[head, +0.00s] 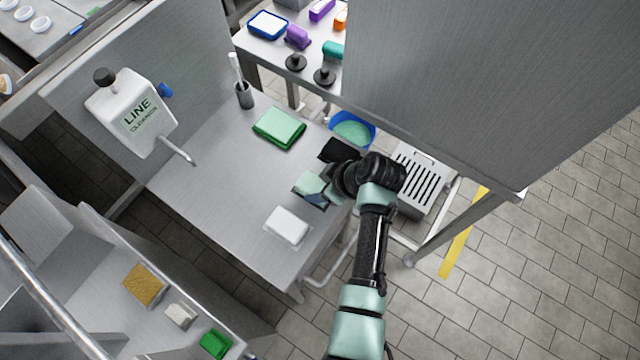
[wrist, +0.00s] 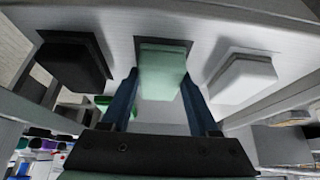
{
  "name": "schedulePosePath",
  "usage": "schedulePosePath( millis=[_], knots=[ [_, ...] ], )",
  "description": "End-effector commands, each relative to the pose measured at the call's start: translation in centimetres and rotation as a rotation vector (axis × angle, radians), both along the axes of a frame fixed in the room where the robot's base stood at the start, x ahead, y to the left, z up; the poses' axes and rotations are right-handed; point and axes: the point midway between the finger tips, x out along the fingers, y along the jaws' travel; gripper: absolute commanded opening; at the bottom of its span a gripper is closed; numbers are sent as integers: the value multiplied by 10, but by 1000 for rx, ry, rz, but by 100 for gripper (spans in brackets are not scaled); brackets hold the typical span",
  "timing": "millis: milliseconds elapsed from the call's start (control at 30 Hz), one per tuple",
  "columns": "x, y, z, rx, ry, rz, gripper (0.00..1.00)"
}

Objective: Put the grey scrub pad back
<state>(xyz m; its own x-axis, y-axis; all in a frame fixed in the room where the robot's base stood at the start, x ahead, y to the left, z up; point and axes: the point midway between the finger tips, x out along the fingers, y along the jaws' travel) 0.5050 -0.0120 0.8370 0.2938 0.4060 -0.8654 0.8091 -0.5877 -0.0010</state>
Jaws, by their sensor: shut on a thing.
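My gripper (head: 322,187) is over the right edge of the steel table (head: 215,165). It is shut on a pale grey-green pad (wrist: 163,65); the pad also shows in the head view (head: 309,184), partly behind the gripper. In the wrist view the pad sits between the two dark blue fingers, over a darker patch on the steel. I cannot tell whether it touches the surface. A black pad (wrist: 75,62) lies to its left and a white pad (wrist: 242,76) to its right. No plainly grey pad shows on the table.
A green pad (head: 279,127) lies farther back on the table, near a brush in a holder (head: 243,92). A soap dispenser (head: 133,115) is at the left. A tall steel panel (head: 440,80) rises at the right. A lower shelf holds a tan pad (head: 144,285), a pale pad (head: 180,316) and a green pad (head: 215,344).

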Motion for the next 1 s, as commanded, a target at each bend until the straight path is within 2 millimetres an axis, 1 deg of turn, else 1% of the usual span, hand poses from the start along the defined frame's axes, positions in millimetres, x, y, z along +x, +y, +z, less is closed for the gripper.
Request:
schedulePosePath(
  millis=[200,300,333,467,500,767,867,1000],
  knots=[
    [0,0,0,0,-1,-1,16],
    [0,0,-3,0,-1,-1,16],
    [0,0,-2,0,-1,-1,66],
    [0,0,-1,0,-1,-1,90],
    [0,0,-1,0,-1,-1,91],
    [0,0,-1,0,-1,-1,91],
    [0,-1,3,0,-2,-1,91],
    [-5,-9,19,1,-4,-3,91]
  ],
)
